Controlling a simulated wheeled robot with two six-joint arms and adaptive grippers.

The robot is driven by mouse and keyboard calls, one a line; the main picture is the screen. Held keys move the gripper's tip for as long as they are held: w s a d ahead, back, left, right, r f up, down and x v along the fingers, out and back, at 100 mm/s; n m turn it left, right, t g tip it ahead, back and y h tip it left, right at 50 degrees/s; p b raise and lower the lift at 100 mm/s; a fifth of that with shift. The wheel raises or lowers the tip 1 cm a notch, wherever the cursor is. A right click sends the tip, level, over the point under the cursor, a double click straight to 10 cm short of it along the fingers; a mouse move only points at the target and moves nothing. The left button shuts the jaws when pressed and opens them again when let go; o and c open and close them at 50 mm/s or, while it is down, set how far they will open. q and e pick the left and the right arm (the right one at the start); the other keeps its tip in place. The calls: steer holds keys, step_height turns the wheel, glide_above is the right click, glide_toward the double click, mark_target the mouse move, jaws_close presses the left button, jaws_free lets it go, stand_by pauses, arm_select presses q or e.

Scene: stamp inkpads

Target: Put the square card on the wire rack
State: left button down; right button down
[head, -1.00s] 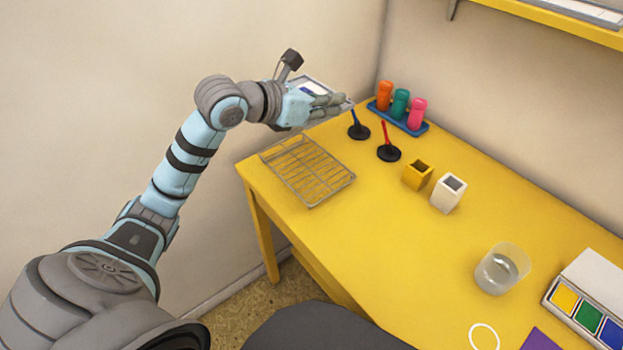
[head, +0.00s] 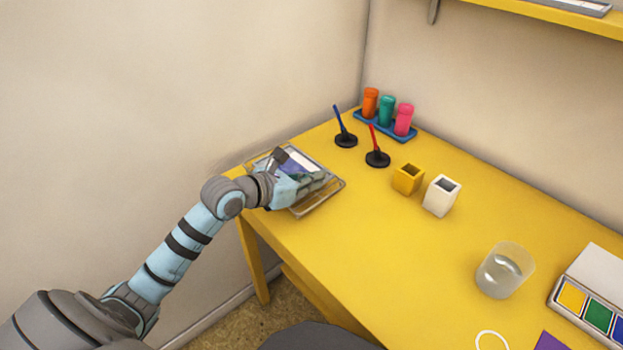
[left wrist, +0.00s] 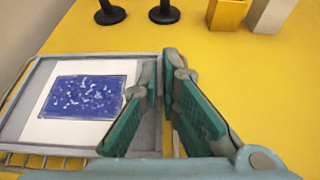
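I cannot tell whether the card touches the rack. Some rack wires (left wrist: 38,161) show below the card in the left wrist view. My left gripper (head: 322,178) is at the card's right side; in the left wrist view its green-padded fingers (left wrist: 160,72) close on the grey border. My right gripper is not in view.
Two black-based stamps, blue-handled (head: 345,138) and red-handled (head: 377,157), stand behind the rack. A blue tray (head: 390,130) holds three coloured bottles. Yellow (head: 407,180) and white (head: 440,197) holders, a clear cup (head: 503,272) and inkpads (head: 585,300) stand right.

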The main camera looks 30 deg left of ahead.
arm_select(q)
steer(key=c, duration=1.8)
jaws_free()
steer(key=shift+s+a+r, duration=0.1)
steer(key=shift+s+r, duration=0.05)
steer(key=p+v, duration=0.2)
steer(key=v, duration=0.3)
steer(key=shift+s+r+p, duration=0.15)
steer(key=shift+r+p, duration=0.05)
steer(key=shift+p, duration=0.2)
steer(key=p+v, duration=0.6)
steer(key=p, duration=0.1)
steer(key=shift+s+f, duration=0.1)
steer(key=shift+s, duration=0.05)
